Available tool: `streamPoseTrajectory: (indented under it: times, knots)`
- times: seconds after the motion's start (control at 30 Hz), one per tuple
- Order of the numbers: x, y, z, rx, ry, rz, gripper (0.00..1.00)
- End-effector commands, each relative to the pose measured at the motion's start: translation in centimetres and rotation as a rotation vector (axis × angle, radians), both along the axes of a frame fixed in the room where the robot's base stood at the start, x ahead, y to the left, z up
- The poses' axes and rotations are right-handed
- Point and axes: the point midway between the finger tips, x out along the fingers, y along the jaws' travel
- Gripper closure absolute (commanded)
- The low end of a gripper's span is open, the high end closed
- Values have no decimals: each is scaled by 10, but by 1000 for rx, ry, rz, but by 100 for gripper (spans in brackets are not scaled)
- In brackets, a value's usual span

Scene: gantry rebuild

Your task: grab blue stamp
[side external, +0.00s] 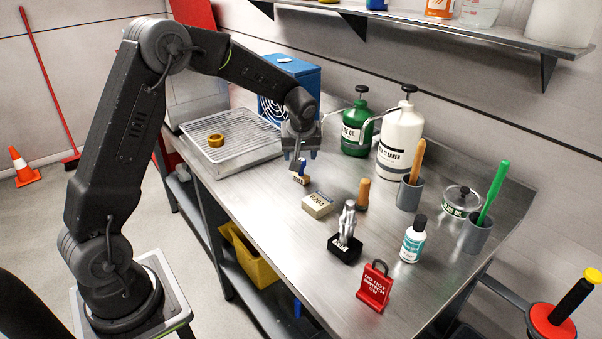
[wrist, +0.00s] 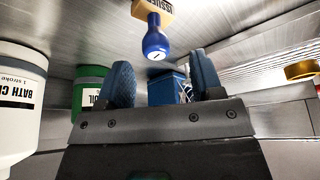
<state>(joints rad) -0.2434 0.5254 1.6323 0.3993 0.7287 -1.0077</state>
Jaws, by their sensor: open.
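The blue stamp (side external: 304,167) stands on the metal bench, with a blue handle and a wood-coloured base. In the wrist view its blue handle (wrist: 156,40) points toward me, just beyond the gap between the fingers; the base carries partly visible lettering. My gripper (side external: 299,154) points down just above the stamp in the side view. Its two blue fingers are apart, and in the wrist view the gripper (wrist: 165,76) holds nothing. The fingers hide part of the stamp's top in the side view.
A wire-rack tray (side external: 237,168) with a tape roll (side external: 216,140) lies left. A blue box (side external: 300,75), green bottle (side external: 356,135) and white bottle (side external: 399,143) stand behind. A tan block (side external: 317,205), wooden-handled stamp (side external: 363,193) and black holder (side external: 345,249) stand in front and right.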

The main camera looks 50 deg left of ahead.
Motion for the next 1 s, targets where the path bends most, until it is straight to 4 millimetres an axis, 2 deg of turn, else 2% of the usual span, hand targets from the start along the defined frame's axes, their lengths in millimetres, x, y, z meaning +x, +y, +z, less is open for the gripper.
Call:
streamPoseTrajectory:
  times: [0.17,0.4,0.5,0.77,1.0]
  knots:
    - [3,3,-11,-1,1,0,40]
    - [11,11,-44,-2,1,0,40]
    - [13,14,-51,-2,0,0,40]
    - [14,15,-53,-1,-2,-1,40]
    - [14,14,-53,-2,-1,-2,62]
